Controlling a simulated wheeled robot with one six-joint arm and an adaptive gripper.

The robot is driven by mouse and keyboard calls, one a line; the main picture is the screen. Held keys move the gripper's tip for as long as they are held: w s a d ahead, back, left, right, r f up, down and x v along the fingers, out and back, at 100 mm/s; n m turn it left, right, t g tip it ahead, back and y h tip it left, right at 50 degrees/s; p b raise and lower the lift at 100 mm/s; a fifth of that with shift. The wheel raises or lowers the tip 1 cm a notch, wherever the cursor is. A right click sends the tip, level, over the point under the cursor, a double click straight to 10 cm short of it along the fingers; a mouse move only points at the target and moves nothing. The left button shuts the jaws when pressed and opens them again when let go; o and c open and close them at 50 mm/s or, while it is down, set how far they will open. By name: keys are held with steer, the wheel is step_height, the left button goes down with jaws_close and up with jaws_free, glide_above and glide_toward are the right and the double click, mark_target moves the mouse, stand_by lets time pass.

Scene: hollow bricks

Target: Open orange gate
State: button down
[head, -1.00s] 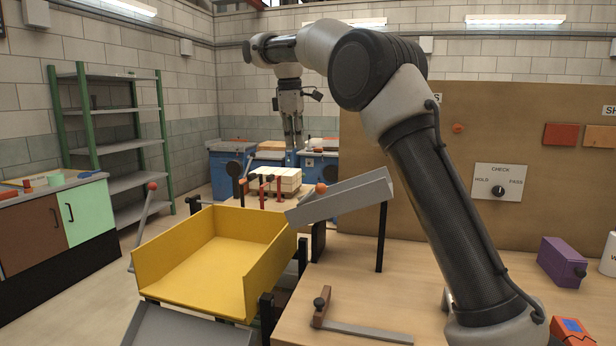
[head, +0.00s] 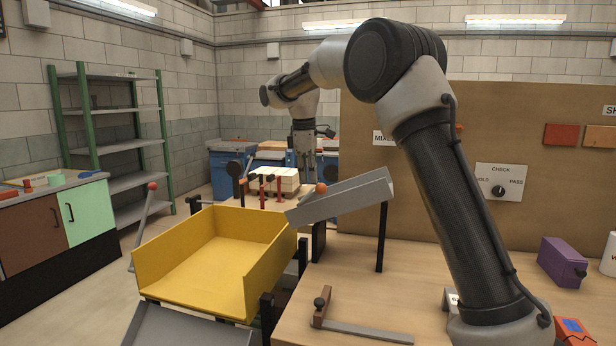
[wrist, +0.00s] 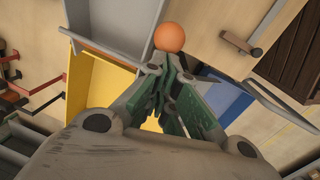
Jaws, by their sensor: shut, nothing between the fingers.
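An orange ball-shaped knob (head: 321,187) sits at the upper edge of the tilted grey chute (head: 345,196). Whether a gate plate is attached to it is too small to tell. The chute slopes down to the left toward the yellow tray (head: 205,265). My gripper (wrist: 158,68) is shut and empty, pointing down. In the wrist view the orange knob (wrist: 169,37) shows just beyond the fingertips. In the head view my gripper (head: 307,177) hangs behind the chute, close to the knob; its tips are partly hidden. I cannot tell whether they touch.
A lever with a red knob (head: 152,186) stands left of the yellow tray. A clamp-like bar (head: 360,329) lies on the wooden table. The table's right-middle is mostly clear.

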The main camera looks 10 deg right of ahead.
mark_target(320, 185)
steer(key=shift+s+d+f+t+y, duration=0.35)
steer(key=shift+d+y, duration=0.15)
steer(key=shift+y, duration=0.1)
steer(key=shift+s+d+f+t+y, duration=0.25)
steer(key=shift+d+t+y, duration=0.15)
steer(key=shift+y, duration=0.2)
steer(key=shift+s+d+f+t+y, duration=0.2)
steer(key=shift+d+y, duration=0.15)
steer(key=shift+d, duration=0.05)
steer(key=shift+s+d+f+t+y, duration=0.15)
steer(key=shift+d+y, duration=0.2)
steer(key=shift+d, duration=0.05)
steer(key=shift+s+d+f, duration=0.2)
steer(key=shift+d+f, duration=0.1)
steer(key=shift+f, duration=0.25)
steer(key=shift+s+d+f, duration=0.15)
steer(key=shift+d+f, duration=0.2)
steer(key=shift+f, duration=0.25)
steer(key=shift+s+d+f, duration=0.2)
steer(key=shift+d+f, duration=0.1)
steer(key=shift+f, duration=0.25)
